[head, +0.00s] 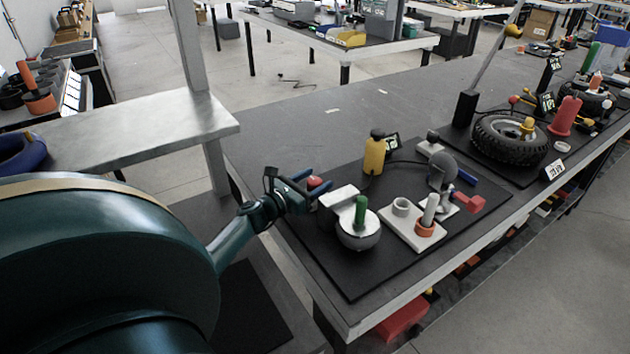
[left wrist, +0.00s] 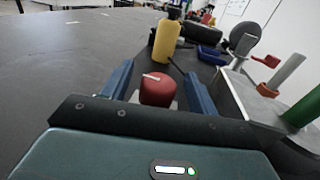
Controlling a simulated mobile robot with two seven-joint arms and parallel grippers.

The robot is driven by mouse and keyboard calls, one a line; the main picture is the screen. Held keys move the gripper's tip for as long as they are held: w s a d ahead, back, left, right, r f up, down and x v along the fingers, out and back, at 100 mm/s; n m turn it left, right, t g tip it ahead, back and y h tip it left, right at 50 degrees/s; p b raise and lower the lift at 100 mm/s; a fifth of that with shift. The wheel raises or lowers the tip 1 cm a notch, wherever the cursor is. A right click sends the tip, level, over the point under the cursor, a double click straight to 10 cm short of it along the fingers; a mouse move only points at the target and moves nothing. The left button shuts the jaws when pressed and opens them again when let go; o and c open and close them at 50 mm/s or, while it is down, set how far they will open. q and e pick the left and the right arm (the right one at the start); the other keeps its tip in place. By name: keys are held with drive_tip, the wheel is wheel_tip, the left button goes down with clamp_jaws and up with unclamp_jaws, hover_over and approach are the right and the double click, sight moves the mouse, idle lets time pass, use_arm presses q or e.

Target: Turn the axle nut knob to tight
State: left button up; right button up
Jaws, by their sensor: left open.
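A red round knob with a white pointer bar on top shows in the left wrist view (left wrist: 158,91), standing on a pale base. I take it to be the axle nut knob, though no label for tight is readable. In the head view only its red top (head: 315,181) shows, at the left end of the black mat. My left gripper (head: 314,184) is open, its blue fingers on either side of the knob. In the left wrist view there is a gap between each finger and the knob. My right gripper is not in view.
Close by on the black mat (head: 350,280) stand a green-handled silver part (head: 358,228), a yellow bottle (head: 375,154) and a white block with posts (head: 401,230). A tyre (head: 510,138) lies farther right. The grey tabletop (head: 290,125) behind the mat is mostly clear.

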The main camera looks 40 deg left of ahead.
use_arm(q)
drive_tip(key=shift+w, duration=0.3)
drive_tip(key=shift+c, duration=0.3)
drive_tip(key=c, duration=0.9)
